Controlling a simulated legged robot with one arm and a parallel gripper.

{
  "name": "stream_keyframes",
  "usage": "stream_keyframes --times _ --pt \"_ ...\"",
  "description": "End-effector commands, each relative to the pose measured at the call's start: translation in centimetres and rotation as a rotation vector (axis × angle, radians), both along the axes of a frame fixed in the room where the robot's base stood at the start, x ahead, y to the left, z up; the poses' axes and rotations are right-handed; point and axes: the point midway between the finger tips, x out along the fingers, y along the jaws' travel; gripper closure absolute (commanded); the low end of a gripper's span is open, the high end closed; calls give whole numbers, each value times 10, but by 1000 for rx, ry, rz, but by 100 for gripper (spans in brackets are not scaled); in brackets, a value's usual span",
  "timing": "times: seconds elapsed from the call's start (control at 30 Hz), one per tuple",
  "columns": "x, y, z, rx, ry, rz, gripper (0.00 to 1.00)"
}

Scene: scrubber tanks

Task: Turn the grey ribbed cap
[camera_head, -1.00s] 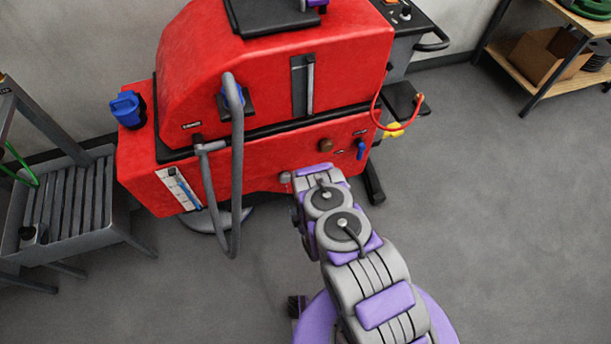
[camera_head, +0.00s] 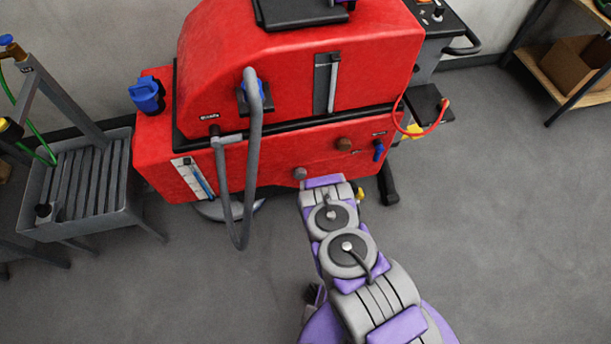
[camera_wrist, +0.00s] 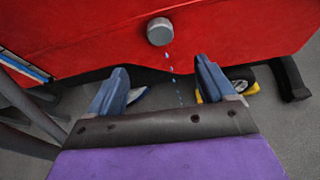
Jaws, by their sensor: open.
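The grey ribbed cap (camera_wrist: 160,31) sticks out of the lower part of the red machine's side in the wrist view. Small blue drops show below it. In the head view the cap (camera_head: 299,173) shows just beyond the end of my arm, on the red scrubber (camera_head: 270,165). My gripper (camera_wrist: 160,83) is open and empty, its two blue-grey fingers apart. The cap lies ahead of the fingertips, roughly in line with the gap between them, and is not touched. In the head view my arm hides the gripper's fingers.
A brown knob (camera_head: 344,144) and a blue valve handle (camera_head: 378,150) sit right of the cap. A grey hose (camera_head: 250,150) hangs to its left. A slatted grey cart (camera_head: 85,185) stands at left. The floor at right is clear.

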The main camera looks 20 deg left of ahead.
Motion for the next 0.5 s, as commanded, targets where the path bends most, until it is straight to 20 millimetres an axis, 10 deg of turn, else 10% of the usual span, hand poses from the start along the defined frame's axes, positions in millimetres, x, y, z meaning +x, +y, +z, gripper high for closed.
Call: stream_keyframes --times 0.5 --pt "75 48 -39 3 -1 -3 17"
